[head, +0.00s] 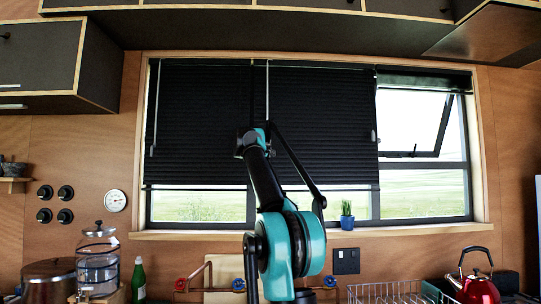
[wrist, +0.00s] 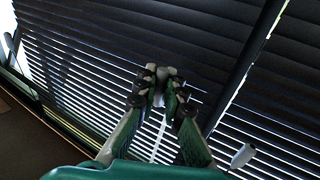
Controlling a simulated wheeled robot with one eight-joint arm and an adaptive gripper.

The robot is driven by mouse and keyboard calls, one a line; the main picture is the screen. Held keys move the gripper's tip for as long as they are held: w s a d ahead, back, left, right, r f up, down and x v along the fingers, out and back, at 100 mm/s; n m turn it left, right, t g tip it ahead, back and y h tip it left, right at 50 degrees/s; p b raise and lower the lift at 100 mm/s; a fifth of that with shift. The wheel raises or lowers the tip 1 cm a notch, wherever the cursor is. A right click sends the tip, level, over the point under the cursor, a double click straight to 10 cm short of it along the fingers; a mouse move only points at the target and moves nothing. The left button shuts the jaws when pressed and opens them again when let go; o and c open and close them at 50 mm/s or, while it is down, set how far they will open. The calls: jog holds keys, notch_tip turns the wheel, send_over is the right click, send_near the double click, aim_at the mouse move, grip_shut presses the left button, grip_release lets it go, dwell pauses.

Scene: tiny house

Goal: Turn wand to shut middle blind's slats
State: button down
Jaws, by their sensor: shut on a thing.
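The middle blind (head: 325,125) hangs lowered and dark over the middle of the window. Its pale wand (head: 267,90) hangs near its left edge, and its lower part is hidden behind my arm in the head view. In the wrist view, my gripper (wrist: 161,84) is shut on the pale wand (wrist: 160,133), with its fingertips close together in front of the slats. The dark slats (wrist: 195,45) show thin bright gaps lower down, so light passes between them there. The head view does not show my fingertips clearly.
The left blind (head: 200,120) hangs lowered too, with its own wand (head: 154,110). A white cord end (wrist: 243,155) hangs right of my gripper. The right blind (head: 425,80) is raised beside an open pane. A small plant (head: 347,218) stands on the sill.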

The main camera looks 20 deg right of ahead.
jog(key=shift+a, duration=0.1)
jog(key=c, duration=1.6)
grip_release()
jog(key=v, duration=1.1)
jog(key=shift+s+a, duration=0.25)
jog(key=shift+s, duration=0.1)
